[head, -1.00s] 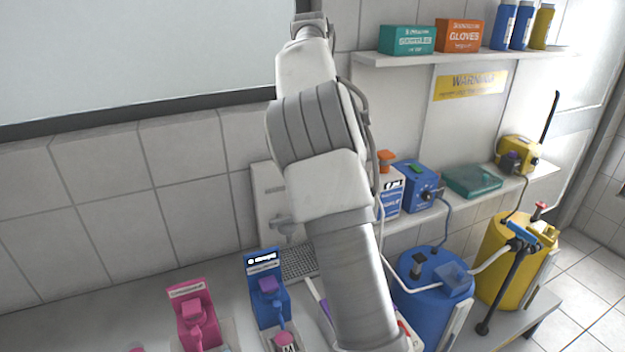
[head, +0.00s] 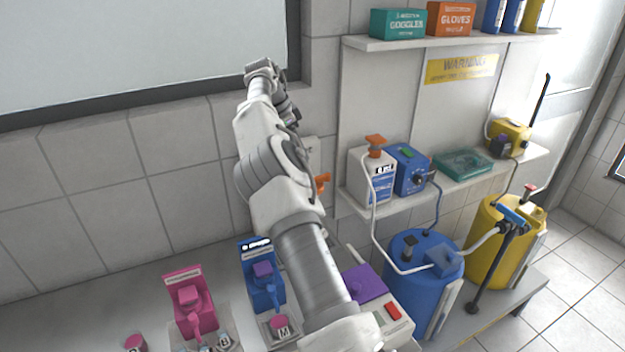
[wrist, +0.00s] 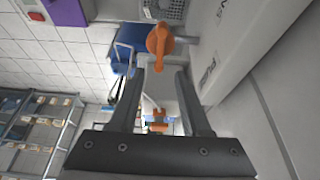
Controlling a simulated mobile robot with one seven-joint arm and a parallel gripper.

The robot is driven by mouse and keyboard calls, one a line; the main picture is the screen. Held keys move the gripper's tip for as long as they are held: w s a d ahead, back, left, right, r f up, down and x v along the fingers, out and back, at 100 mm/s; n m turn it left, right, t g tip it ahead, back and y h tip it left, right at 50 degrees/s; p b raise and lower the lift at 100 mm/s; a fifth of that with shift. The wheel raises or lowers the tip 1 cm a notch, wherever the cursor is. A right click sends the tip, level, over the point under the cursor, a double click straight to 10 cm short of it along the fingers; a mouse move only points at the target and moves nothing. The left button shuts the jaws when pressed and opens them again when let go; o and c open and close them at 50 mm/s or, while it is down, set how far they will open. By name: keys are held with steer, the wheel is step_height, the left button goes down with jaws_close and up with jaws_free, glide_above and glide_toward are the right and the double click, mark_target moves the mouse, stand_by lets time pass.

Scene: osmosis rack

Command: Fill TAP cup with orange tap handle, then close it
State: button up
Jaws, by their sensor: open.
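The orange tap handle (head: 321,182) sticks out from the wall panel just right of my arm in the head view. In the wrist view the orange handle (wrist: 158,40) lies just beyond the fingertips, roughly in line with the gap between them. My gripper (wrist: 160,74) is open, its two dark fingers apart with nothing clasped. In the head view my arm hides the fingers and part of the panel around the tap. I cannot pick out a cup marked TAP in either view.
A pink dispenser (head: 190,305) and a blue dispenser (head: 262,275) stand on the counter, with a pink-topped cup (head: 280,324) before the blue one. An orange-capped bottle (head: 373,175) and blue pump box (head: 412,170) sit on the shelf. Blue (head: 425,290) and yellow (head: 500,240) tanks stand right.

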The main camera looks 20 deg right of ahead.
steer(key=x, duration=1)
steer(key=shift+d+f, duration=0.2)
steer(key=shift+f, duration=0.05)
jaws_close()
